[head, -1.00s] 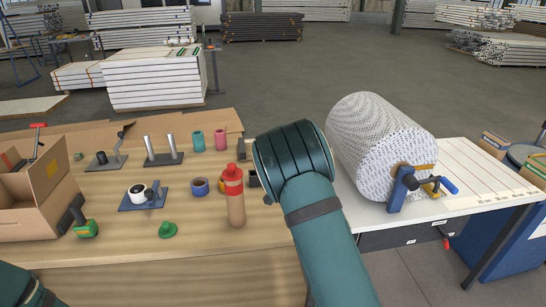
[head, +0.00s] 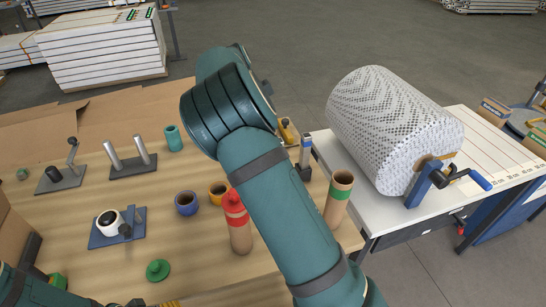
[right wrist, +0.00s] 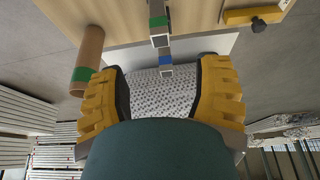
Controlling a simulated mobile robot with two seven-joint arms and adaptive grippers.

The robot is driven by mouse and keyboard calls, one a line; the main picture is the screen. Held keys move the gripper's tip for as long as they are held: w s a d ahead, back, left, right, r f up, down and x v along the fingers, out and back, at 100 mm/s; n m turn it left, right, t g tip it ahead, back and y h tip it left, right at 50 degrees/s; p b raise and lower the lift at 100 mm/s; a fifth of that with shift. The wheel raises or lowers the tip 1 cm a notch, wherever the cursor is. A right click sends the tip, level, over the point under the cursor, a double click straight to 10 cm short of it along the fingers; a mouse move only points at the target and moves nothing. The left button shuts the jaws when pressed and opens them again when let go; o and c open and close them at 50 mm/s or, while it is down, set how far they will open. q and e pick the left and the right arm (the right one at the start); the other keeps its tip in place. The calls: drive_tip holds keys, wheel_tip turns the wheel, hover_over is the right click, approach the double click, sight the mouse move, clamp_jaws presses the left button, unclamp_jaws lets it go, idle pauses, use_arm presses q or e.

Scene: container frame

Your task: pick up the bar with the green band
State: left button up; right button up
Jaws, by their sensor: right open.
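In the right wrist view a grey metal bar with a green band (right wrist: 158,28) stands out from the wooden table, above the gap between my right fingers. A second bar with a blue band (right wrist: 165,68) shows just below it, nearer the fingertips. In the head view the blue-banded bar (head: 306,150) stands at the table's right edge; I cannot make out the green-banded one there. My right gripper (right wrist: 160,72) is open, yellow fingers apart, with nothing held. In the head view my right arm hides most of it. Only a yellow bit of my left gripper (head: 165,303) shows.
A cardboard tube with a green band (head: 338,197) stands close by on the right and also shows in the wrist view (right wrist: 87,62). A red-topped bottle (head: 237,220) stands beside my arm. A large patterned roll (head: 393,130) lies on the white table (head: 485,150).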

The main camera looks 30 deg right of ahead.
drive_tip(key=b+x, duration=0.1)
drive_tip(key=x, duration=1.2)
drive_tip(key=shift+s, duration=0.1)
clamp_jaws()
